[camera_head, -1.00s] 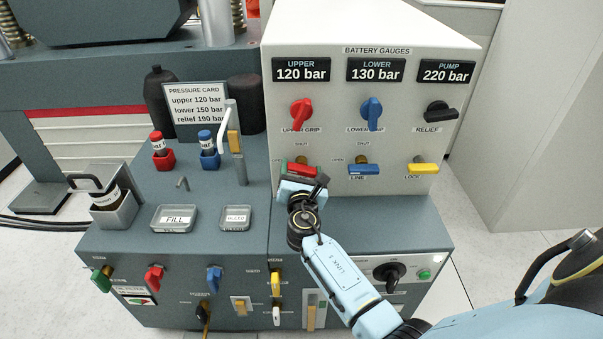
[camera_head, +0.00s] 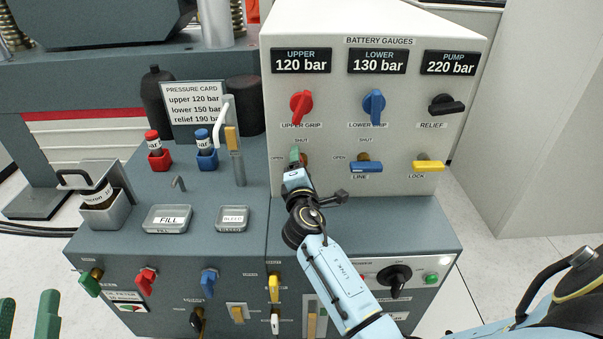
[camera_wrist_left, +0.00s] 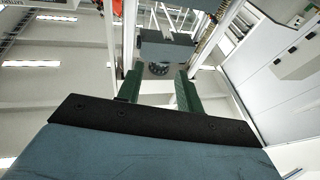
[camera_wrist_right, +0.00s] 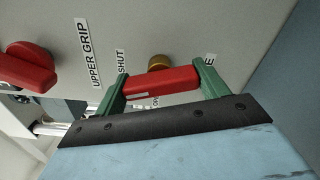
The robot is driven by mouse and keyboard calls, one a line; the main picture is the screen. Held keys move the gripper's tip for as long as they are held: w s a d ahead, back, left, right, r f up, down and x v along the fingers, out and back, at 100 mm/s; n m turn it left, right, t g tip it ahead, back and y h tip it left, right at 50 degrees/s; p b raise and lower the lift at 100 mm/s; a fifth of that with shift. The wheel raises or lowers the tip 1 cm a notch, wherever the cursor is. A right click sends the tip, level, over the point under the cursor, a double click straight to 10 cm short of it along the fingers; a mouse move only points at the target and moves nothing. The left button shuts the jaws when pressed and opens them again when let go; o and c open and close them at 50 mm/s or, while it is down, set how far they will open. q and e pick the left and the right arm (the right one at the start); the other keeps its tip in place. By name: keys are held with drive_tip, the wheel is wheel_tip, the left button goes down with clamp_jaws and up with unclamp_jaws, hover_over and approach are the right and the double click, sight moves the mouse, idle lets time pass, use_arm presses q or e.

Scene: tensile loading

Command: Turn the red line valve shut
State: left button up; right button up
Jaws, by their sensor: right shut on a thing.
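The red line valve's red bar handle (camera_wrist_right: 160,82) sits in front of its brass stem (camera_wrist_right: 158,62) on the panel. In the right wrist view it lies between the two green fingers of my right gripper (camera_wrist_right: 157,88), which is shut on it. The bar runs upright on the panel, in line with the SHUT label (camera_wrist_right: 120,62). In the head view my right gripper (camera_head: 298,158) hides most of this valve. My left gripper (camera_head: 30,320) shows only as green fingertips at the lower left; in the left wrist view (camera_wrist_left: 160,88) it is open and empty.
The blue line valve (camera_head: 366,167) and yellow lock valve (camera_head: 428,166) stand to the right, bars level. The red upper grip knob (camera_head: 301,105) is just above.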

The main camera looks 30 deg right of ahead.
drive_tip(key=shift+f+m+b, duration=0.1)
drive_tip(key=shift+m+b, duration=0.25)
drive_tip(key=shift+m, duration=0.45)
use_arm(q)
drive_tip(key=shift+s+a+r+t+h+b, duration=0.15)
drive_tip(key=shift+s+r+t, duration=0.15)
drive_tip(key=shift+r+t, duration=0.3)
drive_tip(key=shift+s+d+r+t+h+b, duration=0.1)
drive_tip(key=shift+s+r+t+h+b, duration=0.1)
drive_tip(key=shift+s+r+t, duration=0.25)
drive_tip(key=shift+s+a+r+t+h+b, duration=0.1)
drive_tip(key=shift+s+r+t+h, duration=0.1)
drive_tip(key=shift+r+t, duration=0.5)
use_arm(e)
drive_tip(key=shift+m, duration=1.1)
drive_tip(key=o, duration=1)
